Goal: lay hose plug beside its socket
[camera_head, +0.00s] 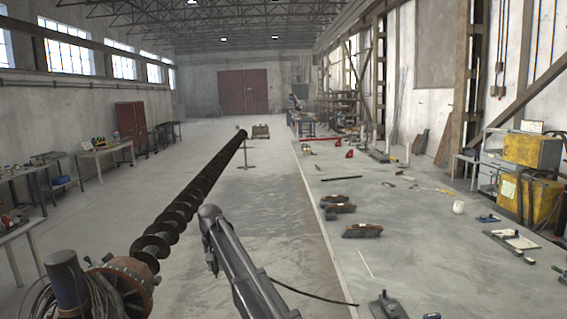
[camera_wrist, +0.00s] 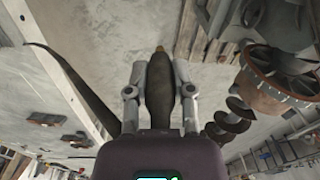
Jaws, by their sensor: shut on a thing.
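My gripper (camera_wrist: 159,70) shows in the wrist view with its two grey fingers shut on the hose plug (camera_wrist: 160,92). The plug is a dark, thick, tapered piece with a small brownish tip pointing away from the gripper. A dark hose (camera_wrist: 80,85) curves to the left of the gripper; it also shows in the head view (camera_head: 315,296). Where it joins the plug is hidden. The plug is held clear of the grey floor. I cannot make out the socket.
The long dark auger (camera_head: 190,200) and its rusty flange (camera_head: 128,280) stand left of my arm; the flange (camera_wrist: 275,90) is right of the plug in the wrist view. A long grey worktop (camera_head: 400,240) with scattered tools lies to the right. Open floor lies between.

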